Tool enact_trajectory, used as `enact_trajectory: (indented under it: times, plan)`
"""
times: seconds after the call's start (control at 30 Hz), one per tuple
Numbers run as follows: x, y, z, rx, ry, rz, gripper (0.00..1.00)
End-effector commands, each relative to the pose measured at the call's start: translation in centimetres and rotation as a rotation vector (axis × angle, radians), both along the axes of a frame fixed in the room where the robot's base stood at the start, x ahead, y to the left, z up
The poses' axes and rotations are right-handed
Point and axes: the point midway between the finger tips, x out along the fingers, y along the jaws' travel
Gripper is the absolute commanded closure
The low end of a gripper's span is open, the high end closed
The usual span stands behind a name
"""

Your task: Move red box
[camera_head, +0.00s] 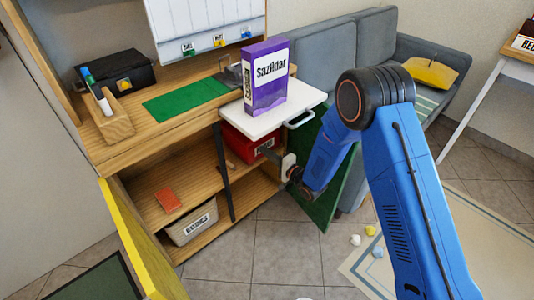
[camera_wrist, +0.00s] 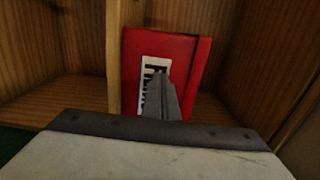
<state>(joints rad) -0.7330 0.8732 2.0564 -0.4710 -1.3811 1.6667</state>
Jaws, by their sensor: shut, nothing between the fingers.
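The red box (camera_head: 238,145) stands in the right part of the open cabinet, under the white pull-out board. In the wrist view the red box (camera_wrist: 188,58) shows its front face and a white label with dark letters, tilted in the picture. My gripper (camera_head: 272,154) is at the cabinet's right opening, in front of the red box. In the wrist view my gripper's fingers (camera_wrist: 168,95) are shut together and empty, and they cover part of the label. I cannot tell whether the fingertips touch the box.
The white board (camera_head: 282,118) sticks out above my gripper and carries a purple box (camera_head: 266,80). An open green door (camera_head: 325,190) is close to my wrist on the right. A dark upright (camera_head: 224,170) divides the cabinet. A beige basket (camera_head: 192,221) stands low on the left.

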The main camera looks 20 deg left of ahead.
Motion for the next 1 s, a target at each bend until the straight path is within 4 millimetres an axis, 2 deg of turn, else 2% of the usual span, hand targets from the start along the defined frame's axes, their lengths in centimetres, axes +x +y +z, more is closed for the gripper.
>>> enact_trajectory:
  times: [0.13,0.3,0.47,1.0]
  plan:
    - [0.3,0.7,0.0,0.001,-0.001,0.001,1.0]
    - [1.5,3.8,0.1,0.002,-0.003,0.001,1.0]
    - [2.2,5.7,0.0,0.001,0.0,0.001,1.0]
    - [2.4,5.8,0.0,0.0,0.0,0.0,1.0]
